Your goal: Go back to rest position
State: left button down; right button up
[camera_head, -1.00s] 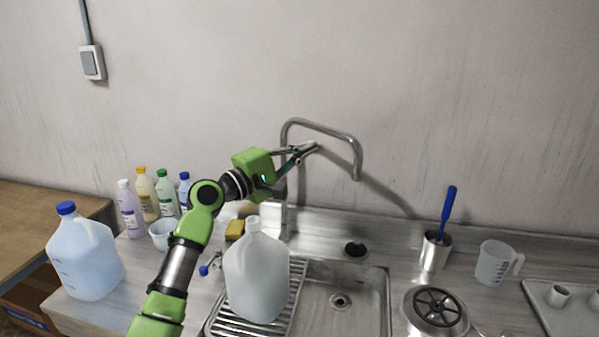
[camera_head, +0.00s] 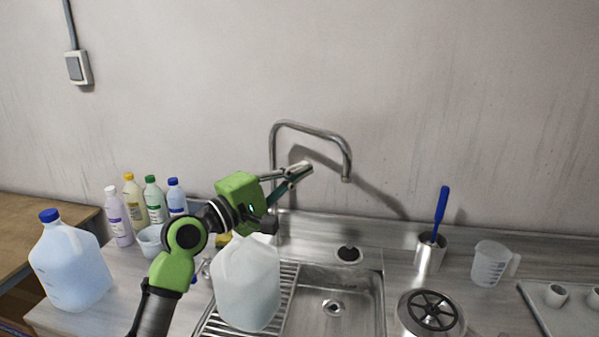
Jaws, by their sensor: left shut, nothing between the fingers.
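My left arm reaches in from the lower left, and my left gripper (camera_head: 301,170) is shut and empty. It shows in front of the upper part of the faucet (camera_head: 312,133), above the sink. I cannot tell whether it touches the faucet. A whitish jug (camera_head: 247,285) without a visible cap stands on the ribbed drainboard below the gripper. My green wrist covers part of its top. My right gripper is not in view.
A blue-capped jug (camera_head: 70,265) stands at the counter's left. Several small bottles (camera_head: 135,208) and a white bowl (camera_head: 150,240) are behind my arm. The sink basin (camera_head: 335,298) is empty. A steel cup with a blue-handled brush (camera_head: 431,250) and a measuring jug (camera_head: 489,264) stand right.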

pick_arm(q)
jog(key=s+a+f+m+g+y, duration=0.2)
jog(key=s+f, duration=0.3)
jog(key=f, duration=0.6)
jog(key=s+a+f+m+g+y, duration=0.1)
jog(key=s+a+f+m+y, duration=0.15)
jog(key=s+f, duration=0.6)
jog(key=s+a+f+m+g+y, duration=0.1)
jog(key=s+f+m+g+y, duration=0.15)
jog(key=f, duration=1.05)
jog(key=s+a+f+m+g+y, duration=0.2)
jog(key=s+a+f, duration=0.2)
jog(key=s, duration=0.4)
jog(key=s+a+f+m+g+y, duration=0.1)
jog(key=s+a+f+m+y, duration=0.15)
jog(key=s+a+f, duration=0.4)
jog(key=s+a+f+m+g+y, duration=0.1)
jog(key=s+a+g+y, duration=0.15)
jog(key=s, duration=0.75)
notch_tip(320, 180, down, 26)
jog(key=s, duration=0.2)
jog(key=s+a+f+g, duration=0.1)
jog(key=s+a+f, duration=0.2)
jog(key=s+f, duration=1.3)
jog(key=shift+s+g, duration=0.3)
jog(key=shift+s, duration=0.1)
